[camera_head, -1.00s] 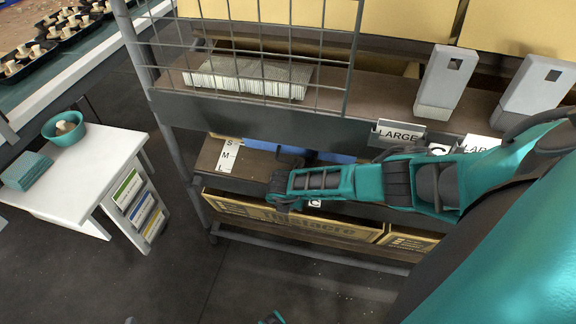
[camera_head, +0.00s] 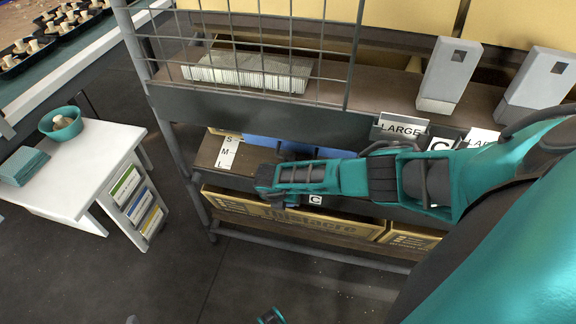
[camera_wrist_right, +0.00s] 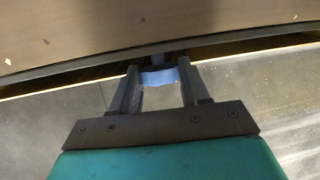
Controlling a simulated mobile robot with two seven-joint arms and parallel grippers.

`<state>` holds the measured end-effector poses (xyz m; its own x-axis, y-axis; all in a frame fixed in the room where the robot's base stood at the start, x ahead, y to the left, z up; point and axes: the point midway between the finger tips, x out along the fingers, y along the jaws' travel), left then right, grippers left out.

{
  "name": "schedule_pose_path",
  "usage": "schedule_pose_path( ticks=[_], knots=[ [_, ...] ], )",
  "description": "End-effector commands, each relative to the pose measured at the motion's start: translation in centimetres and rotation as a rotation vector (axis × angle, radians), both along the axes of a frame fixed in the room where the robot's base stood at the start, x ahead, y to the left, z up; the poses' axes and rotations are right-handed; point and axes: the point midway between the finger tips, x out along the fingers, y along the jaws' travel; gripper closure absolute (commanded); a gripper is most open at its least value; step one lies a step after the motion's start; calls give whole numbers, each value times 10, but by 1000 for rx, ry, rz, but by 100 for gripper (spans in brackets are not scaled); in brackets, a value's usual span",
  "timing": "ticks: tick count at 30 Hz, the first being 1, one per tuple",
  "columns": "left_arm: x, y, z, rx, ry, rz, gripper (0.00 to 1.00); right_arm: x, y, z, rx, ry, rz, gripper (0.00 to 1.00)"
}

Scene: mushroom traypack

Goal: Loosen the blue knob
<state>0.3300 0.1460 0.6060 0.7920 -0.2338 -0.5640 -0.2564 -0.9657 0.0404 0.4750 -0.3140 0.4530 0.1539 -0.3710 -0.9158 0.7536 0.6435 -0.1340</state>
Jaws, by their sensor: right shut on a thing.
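The blue knob (camera_wrist_right: 160,77) shows in the right wrist view, beneath the front edge of a wooden shelf. My right gripper (camera_wrist_right: 158,70) has a finger on each side of it and is shut on it. In the head view my right arm reaches left across the rack's lower shelf; its wrist (camera_head: 285,178) is in front of that shelf, and the knob and fingertips cannot be made out there. Only a small teal piece shows at the bottom edge of the head view; my left gripper is not seen.
A blue panel (camera_head: 300,148) lies on the lower shelf beside an S-M-L label (camera_head: 228,152). A cardboard box (camera_head: 290,218) is below. A wire grid (camera_head: 250,45) and grey dispensers (camera_head: 449,75) are above. A white table (camera_head: 75,170) stands at left, with open floor between.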

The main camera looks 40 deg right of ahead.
Motion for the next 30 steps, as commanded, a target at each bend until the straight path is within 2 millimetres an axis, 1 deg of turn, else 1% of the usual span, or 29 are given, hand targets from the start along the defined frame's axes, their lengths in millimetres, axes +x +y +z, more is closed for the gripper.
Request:
schedule_pose_path(
  ticks=[1,6,15,30],
  knots=[
    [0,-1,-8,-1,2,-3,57,2,2,-4,-27,28,0,85],
    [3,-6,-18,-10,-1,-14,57,5,3,-7,-126,143,1,85],
    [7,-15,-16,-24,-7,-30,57,5,4,-4,-221,255,-1,85],
    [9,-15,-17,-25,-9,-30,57,6,4,-3,-291,337,-1,85]
  ],
)
